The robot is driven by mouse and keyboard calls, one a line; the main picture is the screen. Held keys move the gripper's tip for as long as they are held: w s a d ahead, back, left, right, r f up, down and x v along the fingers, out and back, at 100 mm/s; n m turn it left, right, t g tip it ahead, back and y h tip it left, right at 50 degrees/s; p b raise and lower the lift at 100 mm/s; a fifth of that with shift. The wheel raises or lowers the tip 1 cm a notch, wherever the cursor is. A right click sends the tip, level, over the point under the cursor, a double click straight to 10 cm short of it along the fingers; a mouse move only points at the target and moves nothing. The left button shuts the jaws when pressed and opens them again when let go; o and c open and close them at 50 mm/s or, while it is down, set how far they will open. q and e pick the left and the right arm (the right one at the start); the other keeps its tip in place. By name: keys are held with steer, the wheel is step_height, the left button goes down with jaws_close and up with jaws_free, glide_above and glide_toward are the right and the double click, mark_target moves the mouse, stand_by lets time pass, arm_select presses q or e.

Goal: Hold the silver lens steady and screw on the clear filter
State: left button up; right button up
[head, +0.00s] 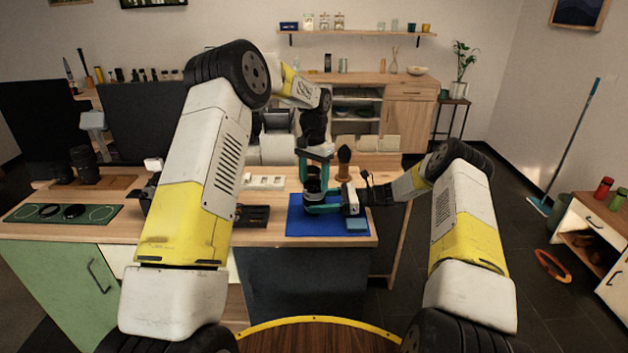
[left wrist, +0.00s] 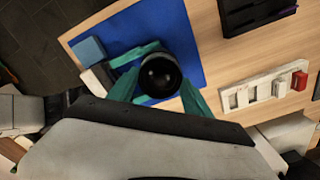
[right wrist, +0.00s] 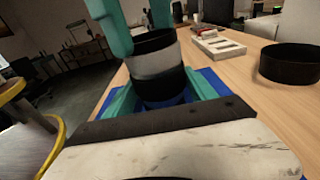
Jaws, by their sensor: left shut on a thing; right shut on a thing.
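The silver lens (right wrist: 157,62) stands upright over the blue mat, a silver band between black parts. My right gripper (head: 325,206), coming in from the right, is shut on its lower part; its teal fingers lie on both sides in the right wrist view (right wrist: 160,100). My left gripper (head: 315,165) is above it, pointing down, and shut at the lens's top rim. In the left wrist view its teal fingers (left wrist: 160,88) flank a round dark-glass top (left wrist: 160,76). The clear filter cannot be told apart from that rim; the fingers largely hide the contact.
The blue mat (head: 298,228) lies at the bench's right end, with a small blue block (head: 357,224) on it. A green mat (head: 22,214) with several rings is at the left. A black tray (head: 254,215) and a white slotted holder (head: 263,181) stand nearer the middle.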

arm_select(q)
steer(key=shift+f, duration=0.15)
steer(key=shift+m, duration=1.5)
steer(key=shift+f+m, duration=0.1)
steer(key=shift+m, duration=1.4)
steer(key=shift+a+m, duration=0.1)
steer(key=shift+m, duration=1.4)
